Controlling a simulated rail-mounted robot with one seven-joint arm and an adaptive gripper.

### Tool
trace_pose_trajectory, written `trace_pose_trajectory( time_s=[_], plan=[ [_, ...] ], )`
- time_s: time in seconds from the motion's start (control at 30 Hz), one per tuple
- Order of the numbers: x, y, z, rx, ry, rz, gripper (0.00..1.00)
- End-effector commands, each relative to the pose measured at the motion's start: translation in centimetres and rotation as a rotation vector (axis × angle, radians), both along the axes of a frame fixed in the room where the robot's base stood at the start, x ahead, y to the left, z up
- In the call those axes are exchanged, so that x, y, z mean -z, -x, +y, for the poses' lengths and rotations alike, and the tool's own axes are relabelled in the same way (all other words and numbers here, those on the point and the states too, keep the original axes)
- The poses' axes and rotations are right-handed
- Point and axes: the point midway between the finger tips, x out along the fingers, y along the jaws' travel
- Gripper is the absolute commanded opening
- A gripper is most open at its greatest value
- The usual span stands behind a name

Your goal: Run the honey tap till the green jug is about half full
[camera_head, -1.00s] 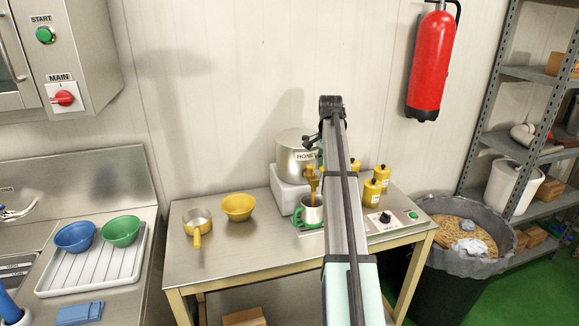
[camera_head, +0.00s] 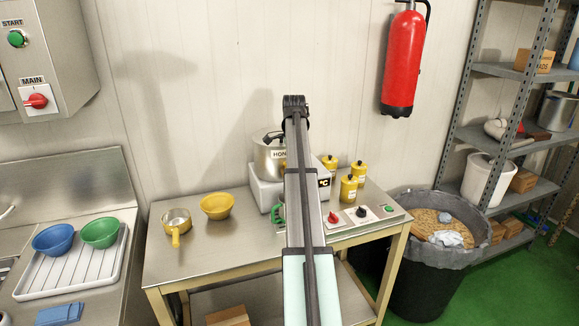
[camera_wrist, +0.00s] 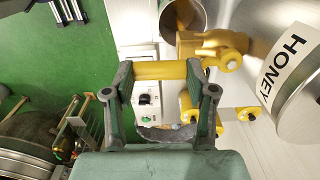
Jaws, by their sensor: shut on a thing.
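The steel honey kettle (camera_head: 268,155) stands on a white block on the steel table, and its HONEY label fills the right of the wrist view (camera_wrist: 290,75). The brass-yellow tap (camera_wrist: 215,45) projects from it. My gripper (camera_wrist: 160,72) is shut on the tap's yellow lever (camera_wrist: 160,71). The green jug shows only its green handle (camera_head: 277,213) in the head view, beside my arm; my arm hides its body and the tap. In the wrist view a round steel mouth, seemingly the jug's (camera_wrist: 200,12), lies under the spout. I cannot tell the honey level.
Yellow canisters (camera_head: 349,188) and a control box with a red knob (camera_head: 333,217) stand right of my arm. A yellow pan (camera_head: 175,222) and yellow bowl (camera_head: 217,206) stand on the left. A large bin (camera_head: 428,255) is beyond the table's right end.

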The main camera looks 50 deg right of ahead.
Motion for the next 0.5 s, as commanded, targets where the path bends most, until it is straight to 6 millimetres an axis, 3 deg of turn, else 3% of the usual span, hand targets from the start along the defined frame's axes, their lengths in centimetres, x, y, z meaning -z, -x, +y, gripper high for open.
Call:
trace_pose_trajectory(
  time_s=[0.17,0.2,0.27,0.5],
  plan=[
    [0.17,0.11,0.11,0.005,-0.003,0.003,0.00],
    [0.17,0.11,0.11,0.005,-0.003,0.003,0.63],
    [0.16,0.11,0.11,0.005,-0.003,0.003,0.81],
    [0.08,0.04,0.07,0.002,-0.001,0.002,0.81]
  ],
)
